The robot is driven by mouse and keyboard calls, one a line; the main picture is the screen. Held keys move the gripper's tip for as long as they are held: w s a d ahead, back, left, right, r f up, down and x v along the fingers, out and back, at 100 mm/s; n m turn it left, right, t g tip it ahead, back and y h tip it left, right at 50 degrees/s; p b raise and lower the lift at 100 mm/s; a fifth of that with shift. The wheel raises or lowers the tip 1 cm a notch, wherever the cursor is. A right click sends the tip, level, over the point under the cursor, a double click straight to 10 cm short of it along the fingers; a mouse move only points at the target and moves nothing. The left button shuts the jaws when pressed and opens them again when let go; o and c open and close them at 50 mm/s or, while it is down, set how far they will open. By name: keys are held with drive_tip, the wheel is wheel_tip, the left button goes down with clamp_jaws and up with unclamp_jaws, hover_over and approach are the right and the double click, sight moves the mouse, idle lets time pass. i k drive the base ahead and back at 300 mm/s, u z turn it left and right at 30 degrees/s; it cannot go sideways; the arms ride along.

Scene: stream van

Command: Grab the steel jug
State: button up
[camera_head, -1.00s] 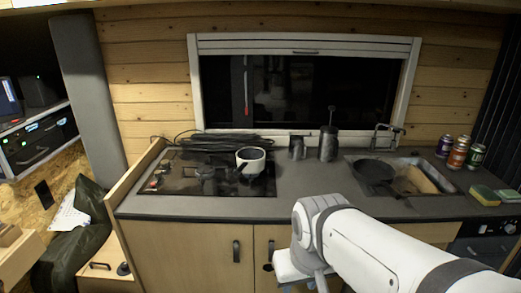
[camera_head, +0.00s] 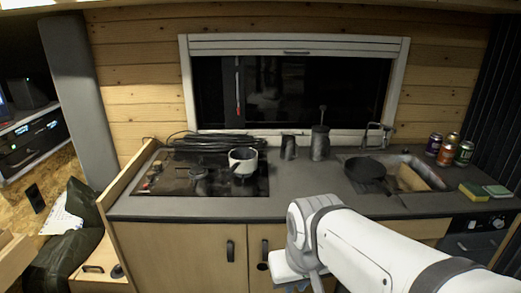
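A small dark grey metal jug (camera_head: 288,147) stands upright at the back of the counter, below the window. It looks like the steel jug. A taller dark cylinder with a plunger rod, like a coffee press (camera_head: 320,144), stands just right of it, with a narrow gap between. My white arm reaches in from the lower right and bends down in front of the cabinet doors. My gripper is below the picture's bottom edge, so its fingers are hidden. The jug stands free on the counter, well beyond my arm.
A white pot (camera_head: 243,160) sits on the black hob (camera_head: 190,182), left of the jug. Cables lie behind it. A dark pan (camera_head: 365,170) lies over the sink (camera_head: 423,176) at right. Cans (camera_head: 449,147) and sponges (camera_head: 473,191) are farther right. The counter before the jug is clear.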

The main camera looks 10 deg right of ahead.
sight(288, 152)
drive_tip(key=z, duration=0.4)
drive_tip(key=k, duration=1.2)
drive_tip(key=z, duration=1.1)
drive_tip(key=i, duration=1.6)
drive_tip(key=u, duration=0.75)
drive_tip(key=i, duration=0.6)
drive_tip(key=u, duration=0.45)
